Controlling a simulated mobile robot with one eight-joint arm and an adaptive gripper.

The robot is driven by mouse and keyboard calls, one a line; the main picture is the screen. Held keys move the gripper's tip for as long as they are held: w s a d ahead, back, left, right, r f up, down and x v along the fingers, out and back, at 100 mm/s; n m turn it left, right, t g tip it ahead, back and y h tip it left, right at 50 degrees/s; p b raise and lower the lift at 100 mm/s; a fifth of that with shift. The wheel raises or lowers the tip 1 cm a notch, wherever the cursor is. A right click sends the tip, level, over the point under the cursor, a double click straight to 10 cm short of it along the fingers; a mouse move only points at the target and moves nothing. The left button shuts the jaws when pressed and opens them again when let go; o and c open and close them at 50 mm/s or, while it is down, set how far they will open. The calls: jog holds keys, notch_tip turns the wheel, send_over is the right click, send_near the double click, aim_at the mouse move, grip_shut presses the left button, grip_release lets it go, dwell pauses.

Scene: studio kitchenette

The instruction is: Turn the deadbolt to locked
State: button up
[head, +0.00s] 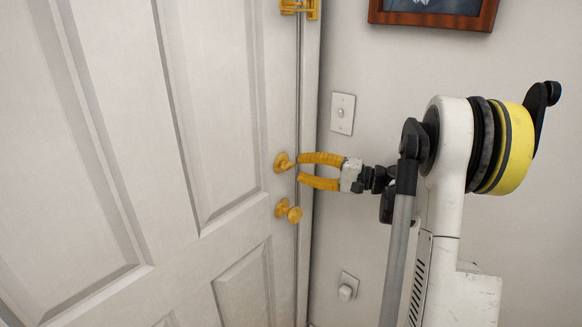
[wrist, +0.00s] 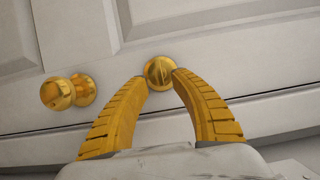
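The gold deadbolt (head: 283,162) is on the white door near its right edge, above the round gold door knob (head: 289,211). In the wrist view the deadbolt (wrist: 158,73) is a round plate with a raised thumb piece, and the door knob (wrist: 68,92) is to its left. My gripper (head: 297,169) has two yellow ribbed fingers. They are spread apart, with the tips at the deadbolt. In the wrist view the fingertips (wrist: 158,78) stand on either side of the deadbolt's thumb piece. I cannot tell whether they touch it.
The white door (head: 215,100) looks closed in its frame. A gold latch (head: 299,8) is higher on the door edge. A light switch (head: 342,113) and a lower wall fitting (head: 347,287) are on the wall to the right. A framed picture (head: 435,20) hangs above.

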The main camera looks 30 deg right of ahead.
jog(key=v, duration=0.3)
jog(key=shift+s+d, duration=0.25)
jog(key=shift+s, duration=0.1)
jog(key=s+a+f+n+g+h, duration=0.1)
jog(key=s+a+g+h, duration=0.15)
jog(key=a, duration=0.75)
jog(key=s+a+f+n+g+h, duration=0.1)
jog(key=s+a+g+h, duration=0.15)
jog(key=a, duration=0.65)
jog(key=s+a+f+n+h, duration=0.2)
jog(key=s+n+h, duration=0.1)
jog(key=s, duration=0.5)
jog(key=s+a+f+n+g+h, duration=0.1)
jog(key=s+n+h, duration=0.3)
jog(key=s, duration=0.4)
jog(key=shift+s+a+f+n, duration=0.3)
jog(key=shift+s+a+f, duration=0.1)
jog(key=shift+a+f, duration=0.35)
